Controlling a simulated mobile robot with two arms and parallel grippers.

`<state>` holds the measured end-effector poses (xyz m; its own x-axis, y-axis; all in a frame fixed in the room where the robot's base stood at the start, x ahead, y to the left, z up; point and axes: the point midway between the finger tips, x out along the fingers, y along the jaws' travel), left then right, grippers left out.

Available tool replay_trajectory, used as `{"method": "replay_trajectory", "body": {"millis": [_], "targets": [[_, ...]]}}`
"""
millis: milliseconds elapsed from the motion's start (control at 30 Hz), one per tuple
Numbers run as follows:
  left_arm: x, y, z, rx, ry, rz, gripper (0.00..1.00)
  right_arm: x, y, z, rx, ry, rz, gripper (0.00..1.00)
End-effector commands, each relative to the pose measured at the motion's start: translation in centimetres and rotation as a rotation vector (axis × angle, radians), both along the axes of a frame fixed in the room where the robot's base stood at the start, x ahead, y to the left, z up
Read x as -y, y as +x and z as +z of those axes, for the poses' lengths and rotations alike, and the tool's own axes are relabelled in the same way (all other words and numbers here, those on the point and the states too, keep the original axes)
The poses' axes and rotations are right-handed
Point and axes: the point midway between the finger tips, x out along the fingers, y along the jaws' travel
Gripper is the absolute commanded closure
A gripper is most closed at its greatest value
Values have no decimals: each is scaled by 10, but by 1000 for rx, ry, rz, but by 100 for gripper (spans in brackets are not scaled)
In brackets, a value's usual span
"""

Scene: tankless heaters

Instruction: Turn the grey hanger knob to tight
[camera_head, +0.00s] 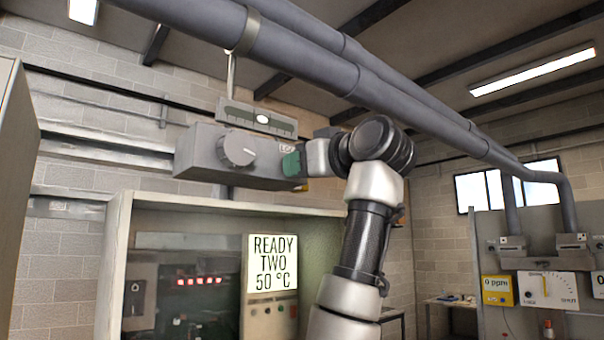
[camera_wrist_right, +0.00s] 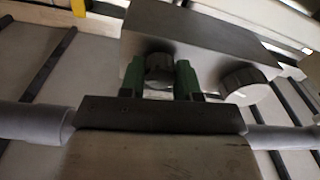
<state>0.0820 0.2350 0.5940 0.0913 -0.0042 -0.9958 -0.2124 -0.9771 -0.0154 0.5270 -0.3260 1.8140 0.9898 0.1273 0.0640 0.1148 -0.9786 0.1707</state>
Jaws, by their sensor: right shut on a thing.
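A grey box (camera_head: 208,158) hangs below the overhead pipes and carries a round grey knob (camera_head: 238,150) on its front. My right gripper (camera_head: 291,163) has green fingertips and is at the right end of this box. In the right wrist view its two green fingers (camera_wrist_right: 159,76) are shut around a dark grey knob (camera_wrist_right: 158,66). The other knob (camera_wrist_right: 242,84) sits to the right there, apart from the fingers. My left gripper is not in view.
Thick grey pipes (camera_head: 330,62) with a hanger band (camera_head: 244,32) run close above my right arm. A cabinet with a lit sign, "READY TWO 50 °C" (camera_head: 272,264), stands below the box. A gauge panel (camera_head: 547,288) is at the right.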

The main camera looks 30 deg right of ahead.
Motion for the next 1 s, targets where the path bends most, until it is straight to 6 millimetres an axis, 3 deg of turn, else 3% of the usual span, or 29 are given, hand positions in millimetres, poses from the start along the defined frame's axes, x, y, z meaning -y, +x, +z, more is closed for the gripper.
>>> {"method": "replay_trajectory", "body": {"millis": [600, 1000], "targets": [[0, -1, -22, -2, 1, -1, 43, -4, 2, -5, -57, 558, 1, 91], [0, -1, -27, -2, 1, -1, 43, -4, 2, -4, -72, 769, -1, 91]]}}
